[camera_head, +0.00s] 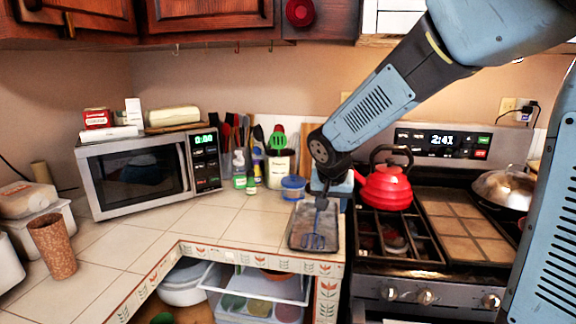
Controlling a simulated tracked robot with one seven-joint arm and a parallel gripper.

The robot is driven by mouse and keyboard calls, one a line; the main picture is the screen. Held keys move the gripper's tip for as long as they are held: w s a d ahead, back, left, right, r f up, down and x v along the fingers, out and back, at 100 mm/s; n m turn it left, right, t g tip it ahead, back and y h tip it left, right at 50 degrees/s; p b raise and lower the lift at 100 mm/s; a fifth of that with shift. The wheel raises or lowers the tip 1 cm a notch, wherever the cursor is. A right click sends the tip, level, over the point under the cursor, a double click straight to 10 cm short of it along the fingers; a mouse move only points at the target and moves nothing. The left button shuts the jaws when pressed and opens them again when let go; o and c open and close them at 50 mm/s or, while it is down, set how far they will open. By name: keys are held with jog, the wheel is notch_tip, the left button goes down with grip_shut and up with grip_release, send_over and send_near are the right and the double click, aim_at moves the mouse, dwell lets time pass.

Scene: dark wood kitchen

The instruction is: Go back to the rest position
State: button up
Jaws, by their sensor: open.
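My arm reaches in from the upper right, and my gripper (326,190) points down at the counter's right corner, left of the stove. It is open, though its fingers are small and dark here. Just below it is a grey metal tray (299,236) on the tiles. A blue utensil with a slotted head (314,241) is at the tray, its handle rising toward my gripper. I cannot tell whether the gripper touches the handle.
A red kettle (386,188) stands on the stove (425,285) close to the right of my gripper. A blue-lidded tub (292,188) and utensil holders stand behind the tray. A microwave (140,175) and a brown cup (52,246) are left. The middle counter is clear.

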jog(key=s+d+r, duration=0.3)
jog(key=s+d, duration=0.1)
jog(key=s, duration=0.3)
jog(key=s+d+r+n, duration=0.1)
jog(key=s+d+r, duration=0.2)
jog(key=s, duration=0.5)
jog(key=s+d+r+n+y, duration=0.1)
jog(key=s+d+r, duration=0.2)
jog(key=s+d, duration=0.2)
jog(key=s, duration=0.3)
jog(key=shift+d+t, duration=0.35)
jog(key=shift+t, duration=0.05)
jog(key=shift+s, duration=0.1)
